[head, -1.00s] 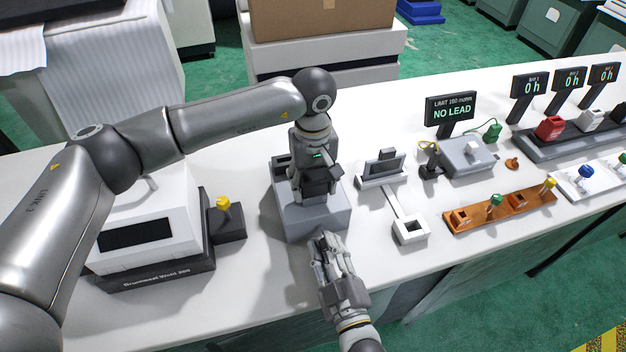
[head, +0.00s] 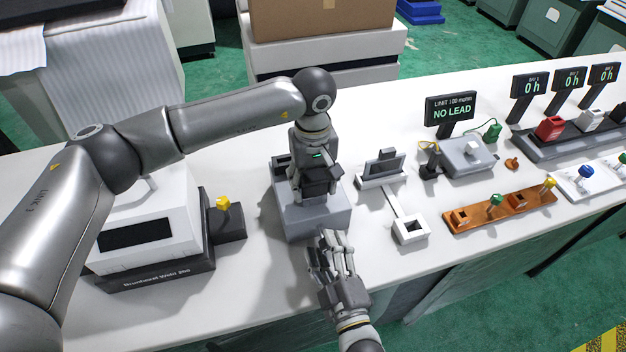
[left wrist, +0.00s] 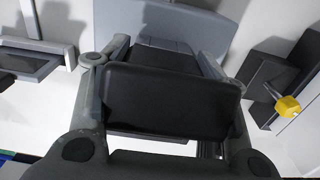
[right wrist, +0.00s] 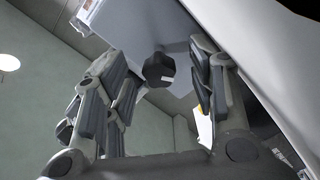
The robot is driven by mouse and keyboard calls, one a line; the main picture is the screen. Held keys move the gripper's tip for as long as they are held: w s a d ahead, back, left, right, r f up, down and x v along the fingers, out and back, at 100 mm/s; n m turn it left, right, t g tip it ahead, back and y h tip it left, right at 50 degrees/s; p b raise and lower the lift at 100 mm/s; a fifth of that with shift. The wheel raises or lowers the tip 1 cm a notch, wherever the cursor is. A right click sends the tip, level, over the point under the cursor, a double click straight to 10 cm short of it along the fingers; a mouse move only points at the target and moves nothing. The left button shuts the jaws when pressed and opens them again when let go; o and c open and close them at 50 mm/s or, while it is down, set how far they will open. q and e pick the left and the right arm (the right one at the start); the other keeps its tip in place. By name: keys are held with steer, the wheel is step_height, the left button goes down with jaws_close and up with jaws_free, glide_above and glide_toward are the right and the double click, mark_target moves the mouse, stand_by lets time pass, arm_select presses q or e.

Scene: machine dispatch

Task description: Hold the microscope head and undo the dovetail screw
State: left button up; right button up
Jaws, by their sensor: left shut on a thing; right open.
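The microscope head (left wrist: 170,100) shows as a dark block between the fingers of my left gripper (left wrist: 152,55) in the left wrist view. In the head view my left gripper (head: 312,185) is shut on it from above, over a grey block-shaped body (head: 318,222), and hides much of it. The dovetail screw (right wrist: 158,70) shows in the right wrist view as a dark faceted knob with a small white mark, on the grey body's underside or front. My right gripper (head: 328,243) is open in front of the body, low at the table edge. Its fingers lie either side of the knob, apart from it.
A white machine (head: 145,235) with a yellow knob (head: 222,203) stands to the left. Farther right are a NO LEAD sign (head: 451,110) and an orange-brown rack (head: 475,218). The table's front edge is near my right arm.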

steer(key=shift+v, duration=2)
steer(key=shift+c, duration=0.3)
steer(key=m, duration=0.3)
steer(key=shift+s, duration=0.1)
steer(key=m, duration=0.4)
steer(key=shift+s+d+m, duration=0.1)
steer(key=shift+d+m, duration=0.05)
steer(key=shift+m, duration=0.15)
steer(key=m, duration=0.7)
steer(key=shift+s+d, duration=0.15)
steer(key=shift+s, duration=0.1)
steer(key=shift+w+m, duration=0.2)
steer(key=shift+m, duration=0.2)
steer(key=shift+x, duration=2.35)
steer(key=shift+f, duration=0.1)
steer(key=shift+c, duration=0.4)
